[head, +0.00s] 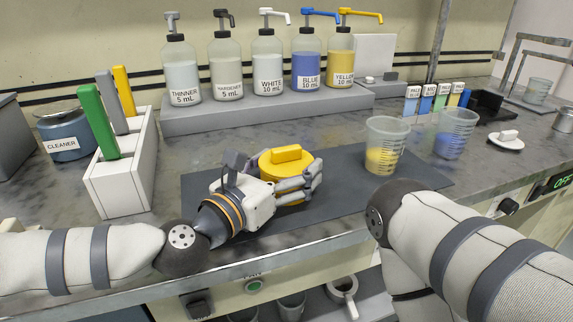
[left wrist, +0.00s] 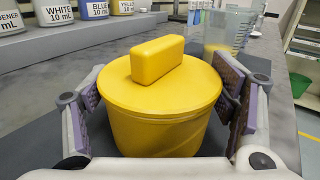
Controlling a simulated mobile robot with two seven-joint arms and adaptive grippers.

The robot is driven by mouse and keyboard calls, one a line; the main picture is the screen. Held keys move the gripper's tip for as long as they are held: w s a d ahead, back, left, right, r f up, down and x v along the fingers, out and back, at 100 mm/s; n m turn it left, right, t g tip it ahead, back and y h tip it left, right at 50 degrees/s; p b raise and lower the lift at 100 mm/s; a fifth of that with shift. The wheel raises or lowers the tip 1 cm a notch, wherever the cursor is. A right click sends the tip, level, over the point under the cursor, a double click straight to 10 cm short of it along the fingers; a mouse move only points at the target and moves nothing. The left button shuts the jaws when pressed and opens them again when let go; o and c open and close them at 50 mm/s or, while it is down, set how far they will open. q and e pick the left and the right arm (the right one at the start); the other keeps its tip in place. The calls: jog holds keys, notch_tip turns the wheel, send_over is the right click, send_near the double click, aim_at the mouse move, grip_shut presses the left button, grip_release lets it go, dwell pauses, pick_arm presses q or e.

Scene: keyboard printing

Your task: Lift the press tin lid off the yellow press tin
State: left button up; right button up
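The yellow press tin (left wrist: 160,136) stands upright on the dark mat. Its round yellow lid (left wrist: 125,96) sits on top and carries a raised block-shaped handle (left wrist: 158,60). In the head view the lid (head: 268,167) shows just beyond my left gripper (head: 281,176), whose hand hides part of the tin. In the left wrist view the left gripper's (left wrist: 165,88) fingers are spread wide, one on each side of the tin at about lid height. I cannot tell whether the pads touch it; the handle is not gripped. My right forearm shows at the right, but its gripper is out of view.
A cup of yellow liquid (head: 384,160) stands right of the tin, and a cup of blue (head: 455,138) farther right. Pump bottles line a grey step (head: 270,108) behind. A white rack (head: 127,185) with coloured handles stands left. The dark mat (head: 340,190) is clear between tin and cup.

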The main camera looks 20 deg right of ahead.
pick_arm(q)
jog(key=o, duration=1.2)
